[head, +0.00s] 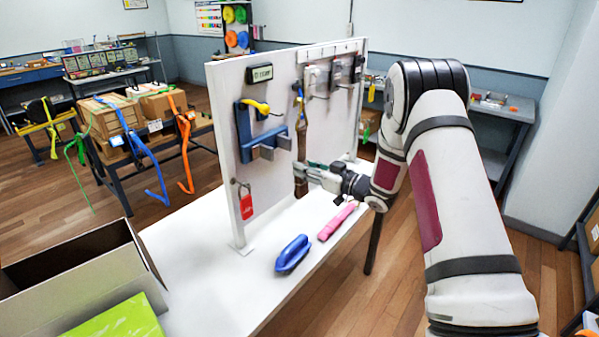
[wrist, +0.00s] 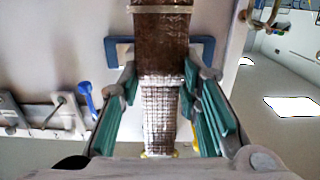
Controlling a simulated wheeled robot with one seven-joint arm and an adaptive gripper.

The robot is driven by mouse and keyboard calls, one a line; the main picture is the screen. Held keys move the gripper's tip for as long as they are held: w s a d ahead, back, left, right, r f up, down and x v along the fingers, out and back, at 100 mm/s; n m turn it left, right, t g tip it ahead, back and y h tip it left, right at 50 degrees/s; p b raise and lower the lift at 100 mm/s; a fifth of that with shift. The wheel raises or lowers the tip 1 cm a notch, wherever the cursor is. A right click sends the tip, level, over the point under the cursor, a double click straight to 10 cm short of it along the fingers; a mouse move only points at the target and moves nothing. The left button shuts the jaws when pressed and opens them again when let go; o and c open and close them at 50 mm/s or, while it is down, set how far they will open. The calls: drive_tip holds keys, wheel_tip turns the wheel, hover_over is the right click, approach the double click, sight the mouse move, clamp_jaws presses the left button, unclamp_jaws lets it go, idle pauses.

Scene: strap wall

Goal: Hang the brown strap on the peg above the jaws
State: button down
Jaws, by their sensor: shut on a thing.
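The brown strap (head: 301,148) hangs upright in front of the white board, at the right of the blue jaws. In the wrist view the strap (wrist: 160,45) runs from the top edge down between my fingers, with a shiny, woven lower part. My gripper (head: 304,177) is shut on the strap, its teal finger pads (wrist: 158,115) on either side. The jaws (head: 264,142) are a blue bracket with grey blocks on the board. A yellow hooked piece (head: 257,105), perhaps the peg, sticks out above them. The strap's upper end is hard to make out.
A row of hooks with hanging packets (head: 330,75) is at the board's upper right. An open box (head: 75,280) is at the left.

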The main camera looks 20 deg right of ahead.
drive_tip(key=f+b+x, duration=0.1)
drive_tip(key=b+x, duration=0.4)
drive_tip(key=x, duration=0.5)
drive_tip(key=shift+f, duration=0.4)
idle(0.8)
drive_tip(key=shift+d, duration=0.1)
idle(0.4)
drive_tip(key=c, duration=1.1)
unclamp_jaws()
